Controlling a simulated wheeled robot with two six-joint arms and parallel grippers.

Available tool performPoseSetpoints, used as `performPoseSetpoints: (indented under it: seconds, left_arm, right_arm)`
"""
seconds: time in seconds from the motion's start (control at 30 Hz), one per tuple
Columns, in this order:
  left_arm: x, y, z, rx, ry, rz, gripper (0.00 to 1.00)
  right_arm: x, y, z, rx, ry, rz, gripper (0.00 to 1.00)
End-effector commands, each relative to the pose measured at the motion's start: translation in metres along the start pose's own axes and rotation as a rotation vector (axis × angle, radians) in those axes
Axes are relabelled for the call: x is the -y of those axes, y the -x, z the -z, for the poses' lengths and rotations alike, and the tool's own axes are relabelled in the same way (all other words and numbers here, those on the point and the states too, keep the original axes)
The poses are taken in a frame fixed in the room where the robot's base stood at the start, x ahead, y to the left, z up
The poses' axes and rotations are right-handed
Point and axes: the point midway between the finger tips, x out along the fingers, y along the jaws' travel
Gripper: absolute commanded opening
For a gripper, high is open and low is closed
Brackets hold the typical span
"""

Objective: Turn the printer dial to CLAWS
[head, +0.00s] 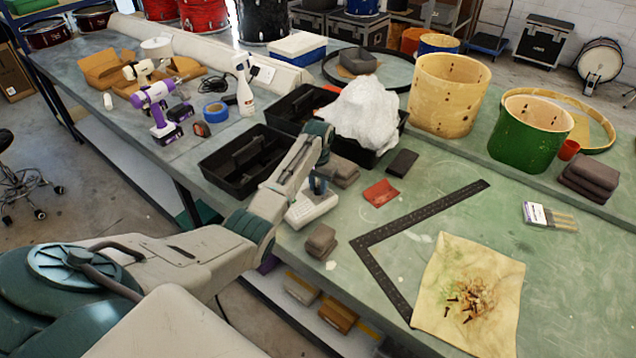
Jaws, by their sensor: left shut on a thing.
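The printer (318,208) is a small white label-maker-like device lying on the green bench top near its front edge. My left arm reaches in from the left, and my left gripper (318,188) points down onto the back part of the printer. Its fingers are shut on what seems to be the printer's dial, which they hide. The dial's setting and the word CLAWS cannot be read from here. My right gripper is not in view.
A stained cloth (470,290) holds screws.

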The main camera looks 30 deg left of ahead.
Motion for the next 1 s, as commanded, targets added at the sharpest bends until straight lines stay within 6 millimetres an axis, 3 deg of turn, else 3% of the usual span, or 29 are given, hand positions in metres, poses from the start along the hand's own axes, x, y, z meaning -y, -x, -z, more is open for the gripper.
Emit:
performPoseSetpoints:
  seconds: [0.4, 1.0]
  left_arm:
    - [0.000, 0.004, 0.001, -0.001, 0.325, 0.000, 0.04]
    - [0.000, 0.001, 0.001, -0.003, 0.559, 0.000, 0.04]
  right_arm:
    - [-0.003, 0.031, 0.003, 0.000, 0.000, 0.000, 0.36]
    - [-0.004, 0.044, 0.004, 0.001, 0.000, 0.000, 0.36]
